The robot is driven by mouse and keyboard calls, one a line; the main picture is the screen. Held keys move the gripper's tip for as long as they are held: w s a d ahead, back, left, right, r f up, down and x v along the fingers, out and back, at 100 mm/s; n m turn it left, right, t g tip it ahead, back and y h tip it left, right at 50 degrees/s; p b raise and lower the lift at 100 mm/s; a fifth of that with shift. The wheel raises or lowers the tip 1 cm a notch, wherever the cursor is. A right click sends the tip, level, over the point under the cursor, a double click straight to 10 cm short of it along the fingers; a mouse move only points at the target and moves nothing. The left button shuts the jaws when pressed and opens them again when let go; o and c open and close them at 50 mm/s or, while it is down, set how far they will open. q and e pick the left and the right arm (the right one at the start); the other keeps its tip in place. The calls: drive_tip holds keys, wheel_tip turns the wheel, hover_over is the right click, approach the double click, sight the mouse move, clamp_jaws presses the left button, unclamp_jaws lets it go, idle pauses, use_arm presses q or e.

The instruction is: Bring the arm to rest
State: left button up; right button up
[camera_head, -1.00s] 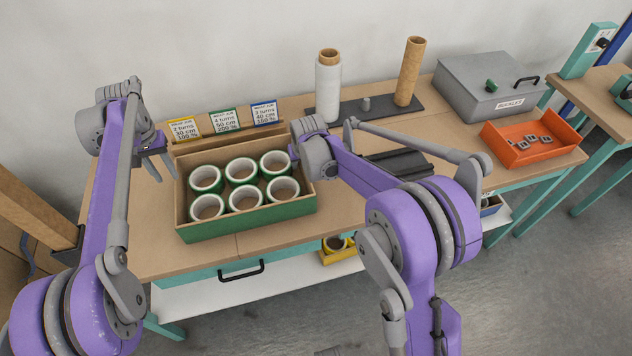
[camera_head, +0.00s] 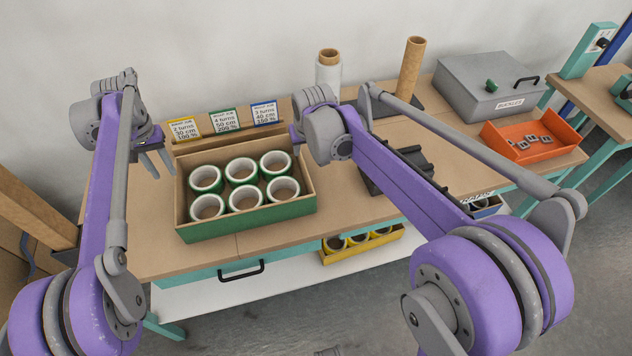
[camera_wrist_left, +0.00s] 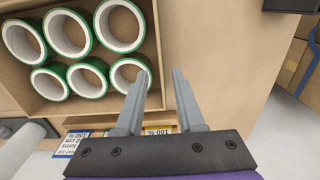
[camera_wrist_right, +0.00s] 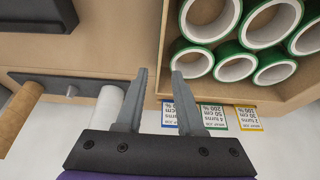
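My left gripper (camera_head: 152,160) is at the left of the green box; the left wrist view shows its two grey fingers (camera_wrist_left: 158,90) apart with nothing between them. My right gripper (camera_head: 294,136) is above the box's back right corner, mostly hidden behind its own wrist; the right wrist view shows its fingers (camera_wrist_right: 158,88) apart and empty. The green box (camera_head: 250,225) stands on the workbench and holds several white rolls with green rims (camera_head: 242,170). The rolls also show in the left wrist view (camera_wrist_left: 68,33) and the right wrist view (camera_wrist_right: 270,22).
Three label cards (camera_head: 224,121) stand behind the box. A white film roll (camera_head: 328,72) and a brown tube (camera_head: 410,72) stand on a dark plate. A grey lidded box (camera_head: 488,85) and an orange tray (camera_head: 530,140) are at the right. A yellow bin (camera_head: 362,250) is below.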

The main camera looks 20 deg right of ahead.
idle(0.5)
